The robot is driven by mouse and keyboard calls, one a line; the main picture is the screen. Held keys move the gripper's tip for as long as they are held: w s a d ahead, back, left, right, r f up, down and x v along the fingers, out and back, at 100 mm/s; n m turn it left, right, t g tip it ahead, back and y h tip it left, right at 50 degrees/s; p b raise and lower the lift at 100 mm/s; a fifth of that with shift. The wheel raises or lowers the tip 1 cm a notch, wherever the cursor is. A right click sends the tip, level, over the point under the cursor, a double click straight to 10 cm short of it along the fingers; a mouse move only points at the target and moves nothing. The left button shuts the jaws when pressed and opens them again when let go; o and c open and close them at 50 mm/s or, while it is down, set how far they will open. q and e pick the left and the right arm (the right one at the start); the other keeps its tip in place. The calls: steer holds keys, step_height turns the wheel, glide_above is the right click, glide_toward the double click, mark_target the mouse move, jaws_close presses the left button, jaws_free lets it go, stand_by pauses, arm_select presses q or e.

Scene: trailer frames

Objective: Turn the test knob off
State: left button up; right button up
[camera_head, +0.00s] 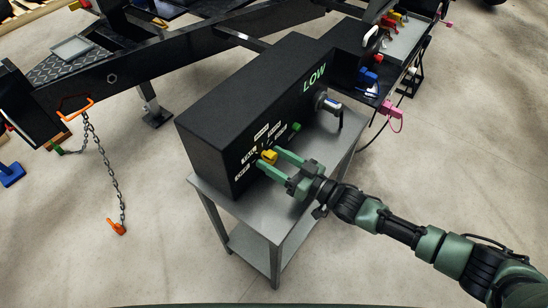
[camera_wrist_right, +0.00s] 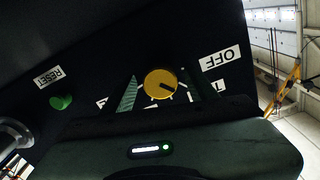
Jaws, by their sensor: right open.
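The yellow test knob (camera_head: 269,156) is on the front face of a black box (camera_head: 235,90) that stands on a grey metal table. My right gripper (camera_head: 270,158) is open at the panel, with one green finger on each side of the knob. In the right wrist view, the knob (camera_wrist_right: 160,83) shows between the two fingertips (camera_wrist_right: 157,92), with a dark pointer line on its face. Gaps show between knob and fingers there. An upside-down OFF label (camera_wrist_right: 220,58) is beside the knob; other labels are partly hidden by the gripper. My left gripper is out of view.
A lit LOW sign (camera_head: 314,78) and a round connector (camera_head: 328,103) are farther along the panel. The metal table (camera_head: 270,211) is below my gripper. A black trailer frame (camera_head: 180,65) lies behind.

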jaws_close()
steer(key=shift+n, duration=0.3)
steer(key=n+b, duration=0.1)
steer(key=n, duration=0.2)
steer(key=shift+n, duration=0.3)
steer(key=shift+a+n, duration=0.1)
steer(key=shift+n, duration=1.7)
jaws_free()
